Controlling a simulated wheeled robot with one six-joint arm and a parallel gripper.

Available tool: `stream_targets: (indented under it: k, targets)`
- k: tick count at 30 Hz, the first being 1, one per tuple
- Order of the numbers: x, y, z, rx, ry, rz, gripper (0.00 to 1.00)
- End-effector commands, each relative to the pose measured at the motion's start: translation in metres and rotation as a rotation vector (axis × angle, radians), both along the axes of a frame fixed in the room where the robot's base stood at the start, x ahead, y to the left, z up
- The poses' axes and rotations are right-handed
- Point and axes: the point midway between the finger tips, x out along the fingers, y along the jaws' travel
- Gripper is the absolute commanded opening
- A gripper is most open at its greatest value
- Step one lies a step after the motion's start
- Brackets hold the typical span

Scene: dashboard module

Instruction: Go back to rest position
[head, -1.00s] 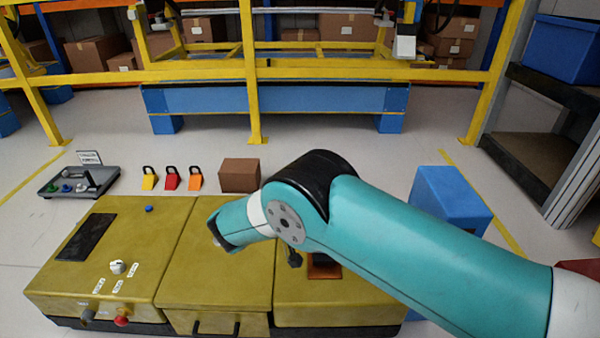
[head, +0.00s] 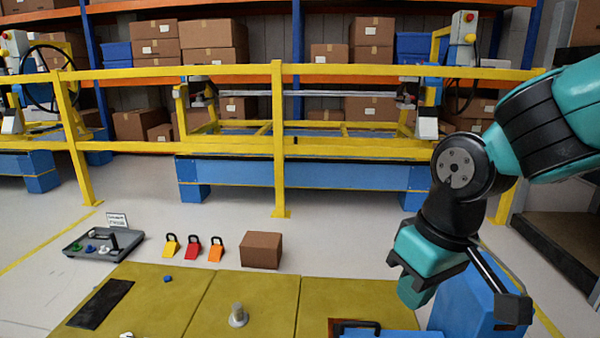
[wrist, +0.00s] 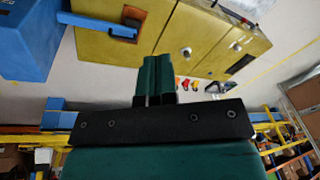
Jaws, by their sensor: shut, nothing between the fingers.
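My gripper (head: 415,290) hangs in the air at the right in the head view, pointing down, with the arm folded above it. In the wrist view its two green fingers (wrist: 157,68) are together with nothing between them. The yellow-olive dashboard module (head: 255,295) lies at the bottom of the head view, its front cut off. A grey metal knob or peg (head: 238,318) stands on its middle panel. The gripper is apart from the module. The module also shows upside down in the wrist view (wrist: 205,38).
Yellow, red and orange padlocks (head: 191,250), a brown box (head: 261,249) and a grey tray (head: 84,247) lie behind the module. A blue bin (head: 465,305) stands at the right, near my gripper.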

Motion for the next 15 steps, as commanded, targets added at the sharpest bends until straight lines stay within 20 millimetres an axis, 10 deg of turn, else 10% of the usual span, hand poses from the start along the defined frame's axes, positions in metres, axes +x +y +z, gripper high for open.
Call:
stream_targets:
  k: [9, 15]
  targets:
    - [-0.116, -0.002, 0.019, 0.192, 0.038, 0.133, 0.00]
    - [-0.114, -0.001, 0.074, 0.192, 0.043, 0.137, 0.00]
